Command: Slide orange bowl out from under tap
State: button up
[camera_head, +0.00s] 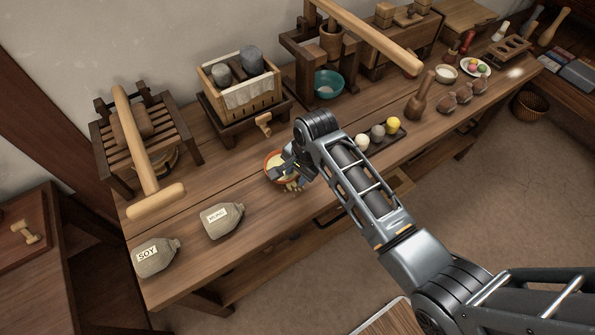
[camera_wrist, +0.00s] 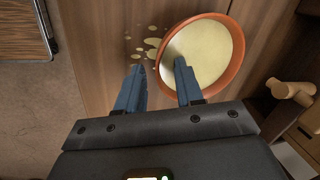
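The orange bowl (camera_wrist: 238,64) holds a pale cream-coloured content. It sits on the wooden bench, and in the head view the bowl (camera_head: 267,169) is partly hidden behind my gripper (camera_head: 290,172). In the wrist view my gripper (camera_wrist: 158,72) is open, with one finger over the bowl's inside and the other outside its left rim. I cannot tell whether either finger touches the rim. A wooden tap (camera_head: 263,121) juts from the box press behind the bowl. The tap (camera_wrist: 290,91) also shows at the right in the wrist view, beside the bowl.
Pale spilled drops (camera_wrist: 151,44) lie on the bench beside the bowl. Two labelled sacks, one marked soy (camera_head: 156,259), lie at the left. A dark tray (camera_head: 372,151) with several balls is to the right. The bench (camera_head: 262,222) is clear in front.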

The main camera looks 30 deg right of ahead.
jog(key=v, duration=0.7)
jog(key=shift+r, duration=0.45)
jog(key=s+a+f, duration=0.1)
jog(key=s, duration=0.1)
jog(key=s+a+f+n+t, duration=0.1)
jog(key=s+a+f, duration=0.1)
jog(key=s, duration=0.1)
jog(key=s+a+f+n+t, duration=0.1)
jog(key=s, duration=0.1)
jog(key=shift+s+a+f, duration=0.15)
jog(key=s+a+r+n+t, duration=0.15)
jog(key=s+n+t, duration=0.25)
jog(key=s, duration=0.6)
jog(key=s+d+r+n+t, duration=0.3)
jog(key=s+r+n+t, duration=0.3)
jog(key=s+r, duration=1.2)
notch_tip(320, 180, up, 3)
jog(key=shift+r+n+t+h, duration=0.2)
jog(key=shift+n+t+h, duration=0.15)
jog(key=shift+n, duration=0.85)
